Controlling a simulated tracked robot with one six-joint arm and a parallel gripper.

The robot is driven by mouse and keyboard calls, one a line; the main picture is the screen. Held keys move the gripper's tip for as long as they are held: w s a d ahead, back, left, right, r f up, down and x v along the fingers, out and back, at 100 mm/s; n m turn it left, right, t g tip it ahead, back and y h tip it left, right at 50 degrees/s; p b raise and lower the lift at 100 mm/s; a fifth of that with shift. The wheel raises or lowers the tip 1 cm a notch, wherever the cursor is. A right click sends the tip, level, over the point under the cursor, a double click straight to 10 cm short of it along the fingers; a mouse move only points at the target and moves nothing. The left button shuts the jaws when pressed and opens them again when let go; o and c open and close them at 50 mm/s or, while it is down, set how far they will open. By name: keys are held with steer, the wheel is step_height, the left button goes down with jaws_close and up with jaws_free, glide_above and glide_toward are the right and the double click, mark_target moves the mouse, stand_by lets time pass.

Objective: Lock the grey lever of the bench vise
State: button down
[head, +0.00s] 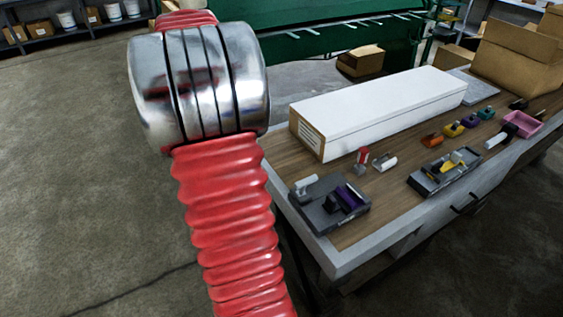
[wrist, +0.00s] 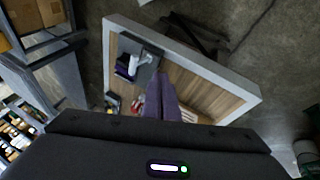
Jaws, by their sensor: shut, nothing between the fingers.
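A dark grey fixture with a purple block (head: 346,199) sits at the near left corner of the bench; it looks like the bench vise. A light grey lever (head: 305,185) sticks up at its left side. In the wrist view the same fixture (wrist: 146,73) lies left of and beyond my fingertips, with the pale lever (wrist: 131,64) on it. My gripper (wrist: 162,80) has purple fingers, shut together and empty, over the bench and apart from the lever. In the head view the gripper is not visible. The lever's exact angle is hard to tell.
The wooden bench (head: 345,235) has a pale rim. A long white box (head: 380,105) lies behind the fixture. A small red-and-grey piece (head: 362,159), a white cylinder (head: 385,162) and a second fixture with yellow parts (head: 446,171) stand nearby. Floor left of the bench is clear.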

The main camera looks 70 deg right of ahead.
steer(key=s+d+f+m+g+y, duration=0.1)
steer(key=s+d+m, duration=0.2)
steer(key=s+d, duration=0.2)
steer(key=shift+s+d+f, duration=0.15)
steer(key=shift+d+f, duration=0.1)
steer(key=shift+f, duration=0.1)
steer(key=shift+f, duration=0.1)
glide_toward(303, 187)
steer(key=s+d+f, duration=0.2)
steer(key=d+f, duration=0.1)
steer(key=f, duration=0.1)
steer(key=shift+s+a+f, duration=0.1)
steer(key=shift+s, duration=0.1)
stand_by(0.3)
